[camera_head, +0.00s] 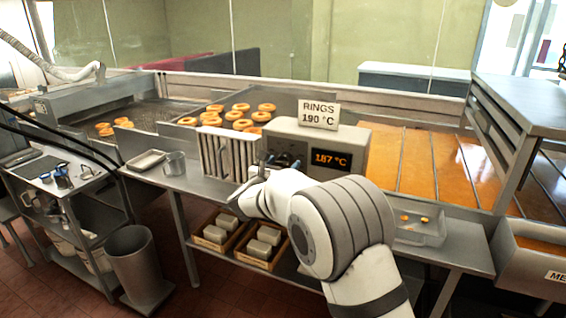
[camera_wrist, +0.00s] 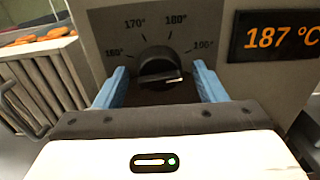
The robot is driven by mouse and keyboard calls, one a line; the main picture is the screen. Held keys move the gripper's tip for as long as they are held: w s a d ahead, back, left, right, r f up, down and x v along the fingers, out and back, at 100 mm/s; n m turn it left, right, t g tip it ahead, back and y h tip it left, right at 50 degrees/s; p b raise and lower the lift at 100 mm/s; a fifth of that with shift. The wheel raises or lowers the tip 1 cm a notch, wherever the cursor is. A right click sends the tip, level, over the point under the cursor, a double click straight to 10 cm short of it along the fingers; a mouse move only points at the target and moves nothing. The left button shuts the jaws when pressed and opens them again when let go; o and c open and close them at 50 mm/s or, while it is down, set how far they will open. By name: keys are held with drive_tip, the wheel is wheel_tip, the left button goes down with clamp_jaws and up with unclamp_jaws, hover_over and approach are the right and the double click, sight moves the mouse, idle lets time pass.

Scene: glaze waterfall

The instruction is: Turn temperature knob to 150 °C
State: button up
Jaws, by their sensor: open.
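The temperature knob (camera_wrist: 160,70) is black and round with a pale pointer line. It sits on the grey control box (camera_head: 345,141). Around it the dial carries marks that look like 160°, 170°, 180° and one at right that seems to read 100° or 190°. The pointer line lies toward the right, below the rightmost mark. The display (camera_wrist: 277,36) reads 187 °C and also shows in the head view (camera_head: 331,159). My gripper (camera_wrist: 158,88) is open, with its blue fingers on either side of the knob. I cannot tell whether they touch it.
A sign (camera_head: 319,114) reading "RINGS 190 °C" stands on the box. Left of the box are upright metal racks (camera_head: 229,152) and fryer trays with orange rings (camera_head: 241,117). A metal cup (camera_head: 174,163) stands on the counter. An orange glaze surface (camera_head: 400,160) lies at right.

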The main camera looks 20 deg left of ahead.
drive_tip(key=c, duration=1)
drive_tip(key=shift+o, duration=0.2)
